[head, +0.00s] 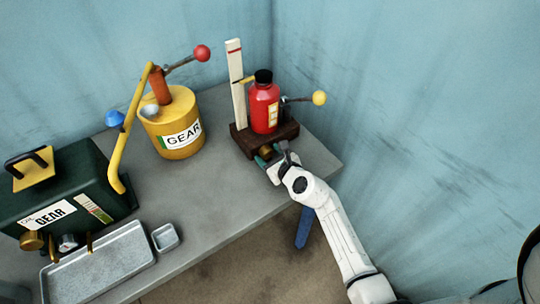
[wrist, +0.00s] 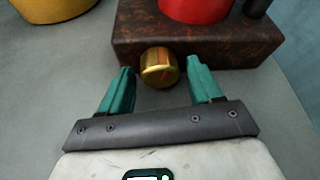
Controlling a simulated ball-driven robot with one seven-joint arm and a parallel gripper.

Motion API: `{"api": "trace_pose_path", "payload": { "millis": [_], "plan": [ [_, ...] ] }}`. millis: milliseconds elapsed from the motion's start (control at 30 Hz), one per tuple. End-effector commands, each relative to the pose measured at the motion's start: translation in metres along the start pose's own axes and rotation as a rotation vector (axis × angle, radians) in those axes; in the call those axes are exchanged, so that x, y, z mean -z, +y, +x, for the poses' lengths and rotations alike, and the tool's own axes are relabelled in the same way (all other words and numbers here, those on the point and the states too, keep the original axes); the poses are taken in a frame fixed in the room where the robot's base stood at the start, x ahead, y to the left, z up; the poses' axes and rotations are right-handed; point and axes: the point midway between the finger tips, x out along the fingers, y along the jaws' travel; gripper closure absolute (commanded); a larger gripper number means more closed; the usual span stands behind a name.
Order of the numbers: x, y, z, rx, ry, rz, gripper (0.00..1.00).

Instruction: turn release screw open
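The release screw is a round brass knob (wrist: 160,67) on the front face of a dark brown base block (wrist: 235,32). In the head view the knob (head: 265,151) is partly hidden by my gripper. A red bottle (head: 264,108) with a black cap stands on the base (head: 288,133). My gripper (wrist: 160,82) is open, with one green finger to the left of the knob and one to the right. The knob lies just beyond and between the fingertips; I see no contact. In the head view my gripper (head: 272,158) is at the base's front.
A dark green box (head: 60,180), a metal tray (head: 95,268) and a small dish (head: 165,238) are farther left. A pale upright post (head: 236,85) and a yellow-balled lever (head: 318,98) flank the bottle.

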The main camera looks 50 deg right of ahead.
Motion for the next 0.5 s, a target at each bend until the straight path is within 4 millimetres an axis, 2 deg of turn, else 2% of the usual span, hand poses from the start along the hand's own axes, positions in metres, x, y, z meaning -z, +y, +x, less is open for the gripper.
{"api": "trace_pose_path", "payload": {
  "millis": [67, 500],
  "plan": [
    [0.0001, 0.0, -0.0001, 0.0, 0.0, 0.0, 0.44],
    [0.0001, 0.0, -0.0002, 0.0, 0.0, 0.0, 0.85]
  ]
}}
